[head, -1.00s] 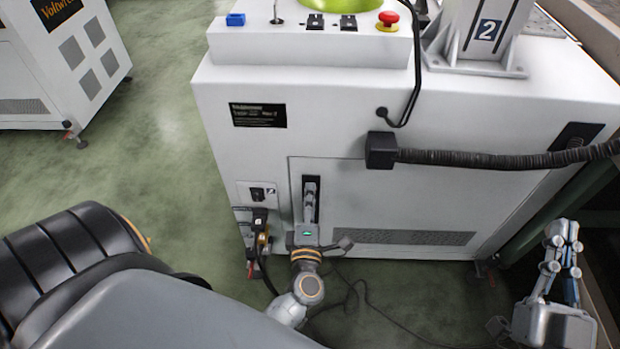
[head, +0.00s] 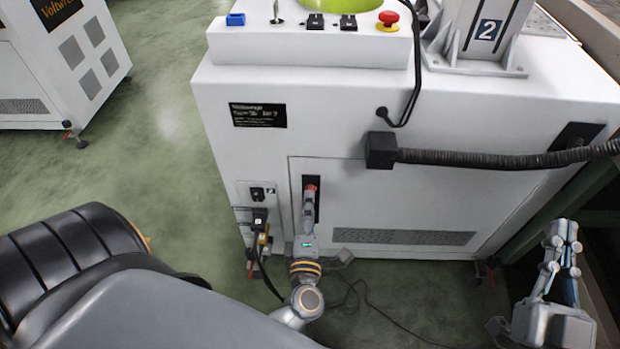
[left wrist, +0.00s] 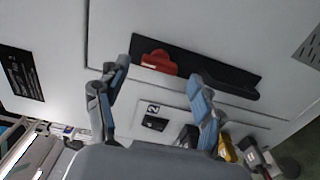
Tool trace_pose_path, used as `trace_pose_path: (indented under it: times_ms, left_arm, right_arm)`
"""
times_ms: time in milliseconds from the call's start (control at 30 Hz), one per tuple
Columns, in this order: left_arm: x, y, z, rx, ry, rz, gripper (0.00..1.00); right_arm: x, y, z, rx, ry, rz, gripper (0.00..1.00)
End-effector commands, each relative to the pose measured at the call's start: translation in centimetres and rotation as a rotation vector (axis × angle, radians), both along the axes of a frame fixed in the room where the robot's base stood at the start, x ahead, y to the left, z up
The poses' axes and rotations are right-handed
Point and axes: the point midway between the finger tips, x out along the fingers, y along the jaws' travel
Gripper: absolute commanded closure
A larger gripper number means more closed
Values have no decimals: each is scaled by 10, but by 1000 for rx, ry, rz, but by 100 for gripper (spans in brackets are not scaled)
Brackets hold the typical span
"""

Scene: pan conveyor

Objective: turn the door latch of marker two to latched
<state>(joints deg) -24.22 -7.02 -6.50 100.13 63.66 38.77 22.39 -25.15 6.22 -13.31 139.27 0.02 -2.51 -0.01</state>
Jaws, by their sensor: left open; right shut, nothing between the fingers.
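The marker two machine (head: 420,90) is the white cabinet with a "2" plate. Its front door has a tall black recess (left wrist: 205,72) with a red latch handle (left wrist: 158,62) at one end; in the head view the red latch (head: 311,188) shows at the recess top. My left gripper (head: 309,208) is in front of the recess, just below the red part. In the left wrist view its open fingers (left wrist: 158,95) stand apart, with the red handle beyond them, and nothing is between them. Whether the latch is latched I cannot tell. My right gripper (head: 563,232) is shut and empty at far right.
A socket panel with plugs (head: 258,220) and a cable is left of the door. A black corrugated hose (head: 490,160) crosses the cabinet front. An emergency stop button (head: 388,18) is on top. Another white machine (head: 65,60) stands at left, with open green floor between.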

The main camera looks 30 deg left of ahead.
Motion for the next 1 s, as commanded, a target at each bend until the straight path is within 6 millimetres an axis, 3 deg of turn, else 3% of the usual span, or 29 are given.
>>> trace_pose_path:
  times_ms: [200,400,600,1000]
  left_arm:
    - [-42,-26,-1,-2,3,-1,32]
    - [-70,-43,-1,-1,2,0,32]
    - [-80,-49,0,0,0,0,32]
    - [-80,-49,0,-1,-1,0,32]
  right_arm:
    - [0,0,0,1,-1,-1,100]
    - [0,0,0,0,-1,-1,100]
    - [0,0,0,0,-1,-1,100]
    - [0,0,0,0,-1,-1,100]
